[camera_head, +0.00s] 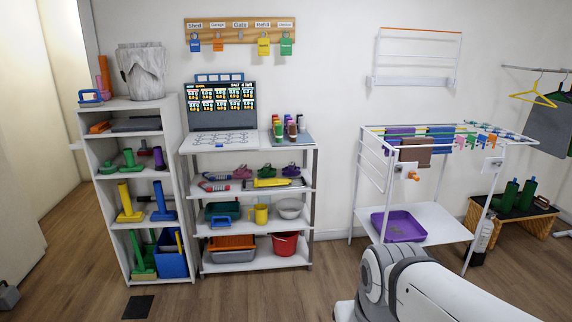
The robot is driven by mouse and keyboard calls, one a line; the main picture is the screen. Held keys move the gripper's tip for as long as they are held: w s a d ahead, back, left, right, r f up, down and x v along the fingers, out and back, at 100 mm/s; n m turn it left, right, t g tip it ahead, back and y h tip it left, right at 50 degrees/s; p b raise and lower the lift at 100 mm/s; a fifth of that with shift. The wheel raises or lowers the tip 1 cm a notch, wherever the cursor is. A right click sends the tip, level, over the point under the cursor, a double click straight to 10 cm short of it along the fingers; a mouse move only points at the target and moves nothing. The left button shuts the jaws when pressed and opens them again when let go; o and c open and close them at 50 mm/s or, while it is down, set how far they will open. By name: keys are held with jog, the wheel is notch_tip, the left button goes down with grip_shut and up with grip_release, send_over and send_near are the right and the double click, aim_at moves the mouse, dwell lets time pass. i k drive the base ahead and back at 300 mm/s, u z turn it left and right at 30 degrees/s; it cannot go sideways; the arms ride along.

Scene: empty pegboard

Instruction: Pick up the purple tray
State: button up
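The purple tray (399,227) lies flat on the white lower shelf of the drying rack, right of centre in the head view. My gripper is not in view.
The white drying rack (441,222) has upright legs around the tray and cloths hanging above it. A white shelf unit (258,262) with buckets and bins stands to the left. A wooden bench (523,226) with green boots is at the right. Wood floor is free before the rack.

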aim_at(402, 226)
jog(key=z, duration=0.25)
jog(key=i, duration=1.6)
jog(key=z, duration=0.55)
jog(key=k, duration=0.75)
jog(key=z, duration=0.2)
jog(key=i, duration=0.9)
jog(key=u, duration=0.1)
